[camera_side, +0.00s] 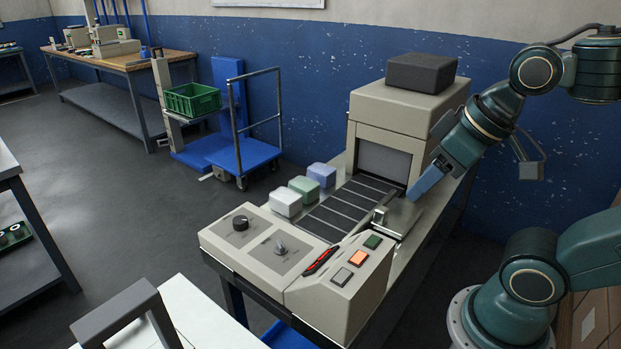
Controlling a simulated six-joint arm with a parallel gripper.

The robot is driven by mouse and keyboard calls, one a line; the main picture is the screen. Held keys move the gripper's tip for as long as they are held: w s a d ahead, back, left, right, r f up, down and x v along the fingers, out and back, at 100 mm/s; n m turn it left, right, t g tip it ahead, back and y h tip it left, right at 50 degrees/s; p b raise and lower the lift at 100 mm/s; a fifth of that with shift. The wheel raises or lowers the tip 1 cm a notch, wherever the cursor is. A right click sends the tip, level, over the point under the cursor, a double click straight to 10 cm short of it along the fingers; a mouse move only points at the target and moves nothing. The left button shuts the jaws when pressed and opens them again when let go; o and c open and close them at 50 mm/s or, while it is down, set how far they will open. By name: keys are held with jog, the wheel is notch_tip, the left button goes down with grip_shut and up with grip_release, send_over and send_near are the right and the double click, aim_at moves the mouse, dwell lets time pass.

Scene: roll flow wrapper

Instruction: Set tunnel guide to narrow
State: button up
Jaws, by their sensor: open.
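The flow wrapper stands in the middle, with a beige tunnel housing (408,115) at its far end and a dark slatted belt (345,209) leading into the opening. A small metal guide block (400,216) with a thin bar sits at the right side of the belt, near the tunnel mouth. It seems to be the tunnel guide; its setting is too small to read. My gripper (413,194) points down and left, its blue fingers just above and beside this block. The fingers overlap in this view, and nothing shows between them. I cannot tell whether they touch the block.
The front panel (262,240) carries a black knob (240,222), a second selector (280,247), and green, orange and grey buttons. White, green and blue blocks (303,188) line the belt's left side. A dark block (421,72) lies on the housing. A blue cart (232,152) stands behind.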

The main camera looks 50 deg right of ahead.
jog(key=shift+w, duration=0.1)
jog(key=g, duration=0.6)
send_over(382, 209)
notch_tip(382, 209, down, 14)
jog(key=shift+d+f, duration=0.1)
jog(key=shift+f, duration=0.05)
notch_tip(382, 209, down, 14)
jog(key=shift+r, duration=0.15)
dwell(0.4)
